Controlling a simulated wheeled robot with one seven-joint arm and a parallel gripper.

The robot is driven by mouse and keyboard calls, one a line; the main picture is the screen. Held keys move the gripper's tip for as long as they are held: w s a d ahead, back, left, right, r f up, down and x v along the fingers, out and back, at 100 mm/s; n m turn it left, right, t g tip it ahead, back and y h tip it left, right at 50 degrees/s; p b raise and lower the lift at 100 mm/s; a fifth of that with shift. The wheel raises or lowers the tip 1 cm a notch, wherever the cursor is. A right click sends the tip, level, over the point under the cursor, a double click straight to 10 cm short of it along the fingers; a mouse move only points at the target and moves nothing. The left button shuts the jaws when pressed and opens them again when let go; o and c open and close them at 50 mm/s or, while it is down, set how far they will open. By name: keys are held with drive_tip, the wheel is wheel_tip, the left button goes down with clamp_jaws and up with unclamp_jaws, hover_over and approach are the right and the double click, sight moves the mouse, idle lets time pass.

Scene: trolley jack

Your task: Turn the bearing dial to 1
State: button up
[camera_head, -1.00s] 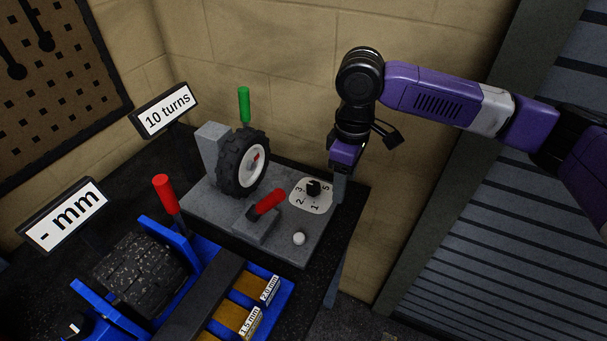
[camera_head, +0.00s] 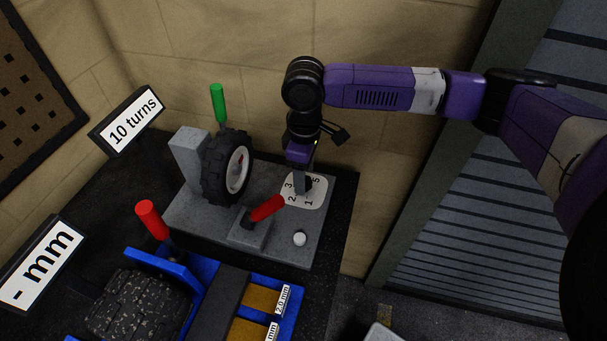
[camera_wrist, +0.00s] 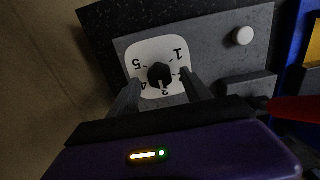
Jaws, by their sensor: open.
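The bearing dial is a black knob (camera_wrist: 160,75) on a white numbered plate (camera_wrist: 148,53), on the grey block. In the wrist view 5, 1 and 3 are readable, while other marks are partly covered by my fingers. Which number the knob points to is too small to tell. My gripper (camera_wrist: 160,80) is open, with one finger on each side of the knob. I cannot tell whether either finger touches it. In the head view my gripper (camera_head: 302,187) is over the plate (camera_head: 315,198) and hides the knob.
A red lever (camera_head: 267,208) stands close left of the dial, and a white button (camera_head: 299,239) in front. A tyre (camera_head: 216,172), a green-handled lever (camera_head: 218,104) and a "10 turns" sign (camera_head: 127,130) are further left. A blue frame (camera_head: 203,268) is nearer.

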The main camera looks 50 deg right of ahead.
drive_tip(key=shift+f, duration=0.75)
clamp_jaws()
drive_tip(key=shift+n, duration=0.3)
